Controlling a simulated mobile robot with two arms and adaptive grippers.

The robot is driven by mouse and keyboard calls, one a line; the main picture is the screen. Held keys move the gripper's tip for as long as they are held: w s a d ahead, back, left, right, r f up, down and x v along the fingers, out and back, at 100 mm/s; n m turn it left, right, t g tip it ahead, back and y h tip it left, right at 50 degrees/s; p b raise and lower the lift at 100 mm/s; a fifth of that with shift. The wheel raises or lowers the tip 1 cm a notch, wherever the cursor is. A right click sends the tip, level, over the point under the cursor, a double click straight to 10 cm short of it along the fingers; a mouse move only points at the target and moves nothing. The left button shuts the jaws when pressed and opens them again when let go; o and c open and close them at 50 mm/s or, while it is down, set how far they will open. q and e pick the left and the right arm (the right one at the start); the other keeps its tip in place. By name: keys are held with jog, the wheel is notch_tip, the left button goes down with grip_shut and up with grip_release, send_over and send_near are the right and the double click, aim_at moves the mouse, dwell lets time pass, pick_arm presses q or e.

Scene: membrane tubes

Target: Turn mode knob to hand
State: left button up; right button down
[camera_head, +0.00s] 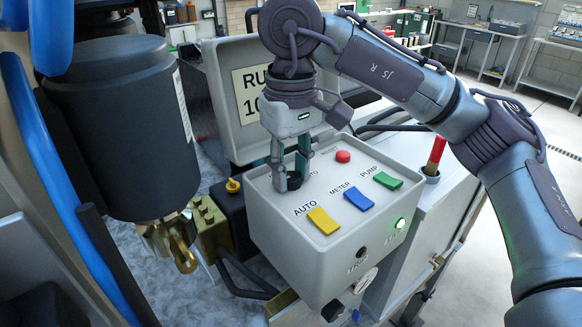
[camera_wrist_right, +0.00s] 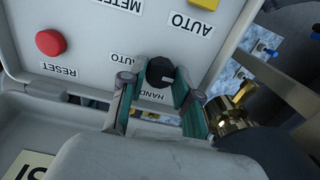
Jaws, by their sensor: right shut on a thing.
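The mode knob (camera_head: 294,181) is a small black round knob on the sloped top of a white control box, at its back left. In the right wrist view the knob (camera_wrist_right: 160,71) sits between my two teal fingers and shows a short white mark on its lower right. HAND (camera_wrist_right: 153,91) and AUTO (camera_wrist_right: 121,58) labels lie beside it, upside down there; a finger partly hides HAND. My right gripper (camera_head: 290,176) comes down from above and is shut on the knob; it also shows in the right wrist view (camera_wrist_right: 154,80). My left gripper is not in view.
The control panel also carries a red reset button (camera_head: 343,156), a yellow switch (camera_head: 323,221), a blue switch (camera_head: 359,199), a green switch (camera_head: 387,180) and a lit green lamp (camera_head: 400,223). An open lid (camera_head: 226,105) stands behind. A black cylinder (camera_head: 120,130) with brass fittings stands left.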

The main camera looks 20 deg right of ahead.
aim_at(291, 176)
dwell(0.4)
jog(key=c, duration=0.8)
grip_release()
notch_tip(291, 176, up, 12)
jog(key=shift+r, duration=0.1)
